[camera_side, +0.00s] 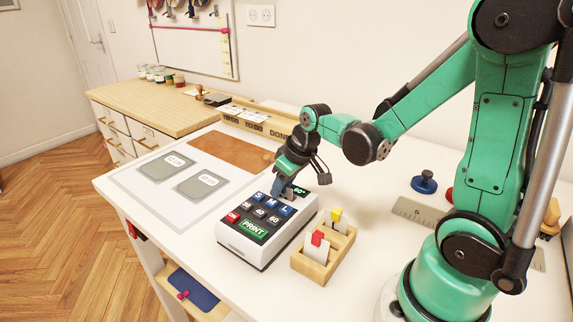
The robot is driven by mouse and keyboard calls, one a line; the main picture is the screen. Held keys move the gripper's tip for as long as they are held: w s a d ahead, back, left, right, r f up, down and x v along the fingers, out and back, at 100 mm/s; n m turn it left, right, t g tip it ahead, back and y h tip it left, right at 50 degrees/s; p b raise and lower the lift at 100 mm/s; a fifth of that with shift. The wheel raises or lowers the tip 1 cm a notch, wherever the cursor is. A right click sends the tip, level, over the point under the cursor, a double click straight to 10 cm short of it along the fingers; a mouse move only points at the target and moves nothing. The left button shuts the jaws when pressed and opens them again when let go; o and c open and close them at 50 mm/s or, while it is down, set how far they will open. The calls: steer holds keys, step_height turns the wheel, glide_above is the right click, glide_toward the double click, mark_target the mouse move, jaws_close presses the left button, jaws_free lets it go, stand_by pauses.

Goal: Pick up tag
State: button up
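My gripper (280,186) points down at the back of a white label printer (262,262), close to its small display (299,191). Its small fingertips overlap the printer's top in this view, so I cannot tell if they touch it, are apart, or hold anything. The printer has blue S, M and L keys, dark keys, a red key and a green PRINT key (253,229). No tag is clearly visible at the printer. White cards, possibly tags, stand in a small wooden holder (313,270), one with a red top (317,238) and one with a yellow top (336,214).
Grey pieces with white labels (168,165) lie on a pale mat at the left, with brown material (232,151) behind. A wooden TO DO / DONE tray (258,120) stands at the back. A blue knob-like object (424,183) and a ruler (416,214) lie right. The front-left table is clear.

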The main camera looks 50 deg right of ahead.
jaws_close()
steer(key=shift+r, duration=0.1)
